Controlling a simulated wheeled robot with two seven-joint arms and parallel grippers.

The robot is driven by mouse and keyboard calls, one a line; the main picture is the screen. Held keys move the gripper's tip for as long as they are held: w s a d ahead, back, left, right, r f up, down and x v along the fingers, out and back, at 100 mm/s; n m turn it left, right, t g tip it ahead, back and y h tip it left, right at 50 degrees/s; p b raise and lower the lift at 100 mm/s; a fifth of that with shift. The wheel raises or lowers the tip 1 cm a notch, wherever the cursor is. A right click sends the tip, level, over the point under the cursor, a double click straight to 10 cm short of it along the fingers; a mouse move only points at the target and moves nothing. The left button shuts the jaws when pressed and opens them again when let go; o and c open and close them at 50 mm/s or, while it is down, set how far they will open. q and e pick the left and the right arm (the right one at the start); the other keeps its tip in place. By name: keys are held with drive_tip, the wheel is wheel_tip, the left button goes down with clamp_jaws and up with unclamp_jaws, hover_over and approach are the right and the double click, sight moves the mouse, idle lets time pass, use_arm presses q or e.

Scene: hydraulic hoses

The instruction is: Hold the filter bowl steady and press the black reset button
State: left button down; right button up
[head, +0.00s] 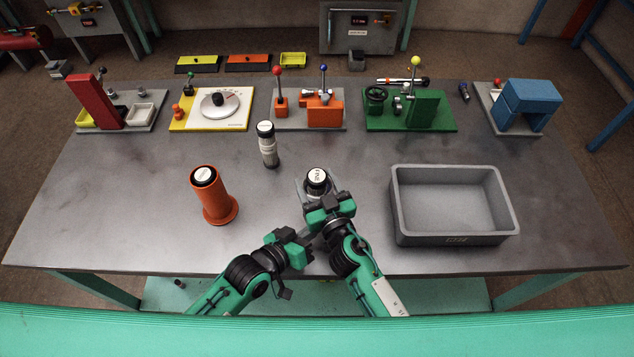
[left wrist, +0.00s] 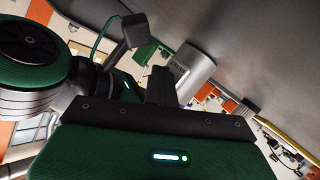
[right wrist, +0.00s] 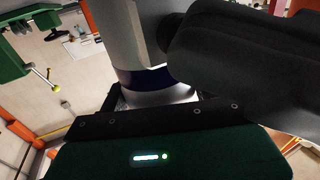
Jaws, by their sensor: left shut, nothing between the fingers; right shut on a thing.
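The filter bowl (head: 317,178), a grey cylinder with a black top and a white label, stands upright on the table near its middle front. My right gripper (head: 323,205) is shut on it from the front. In the right wrist view the grey bowl (right wrist: 150,75) with a dark blue band fills the space by the fingers. My left gripper (head: 304,238) is shut and empty, low in front and to the left of the bowl, apart from it. In the left wrist view a grey cylinder (left wrist: 190,72) shows beyond the shut fingers (left wrist: 162,85). I cannot make out the black reset button.
An orange flanged holder (head: 217,208) with a black-topped cylinder stands left. Another dark-capped cylinder (head: 268,150) stands behind the bowl. A grey open bin (head: 455,240) is at right. Several coloured fixtures line the back edge, including a green one (head: 425,108). The table's left front is clear.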

use_arm(q)
drive_tip(key=shift+s+r, duration=0.2)
drive_tip(key=shift+s, duration=0.1)
drive_tip(key=shift+s+a, duration=0.15)
drive_tip(key=shift+s, duration=2.9)
drive_tip(key=shift+f, duration=0.1)
use_arm(e)
drive_tip(key=o, duration=1.2)
drive_tip(key=shift+f, duration=0.1)
drive_tip(key=shift+s, duration=0.15)
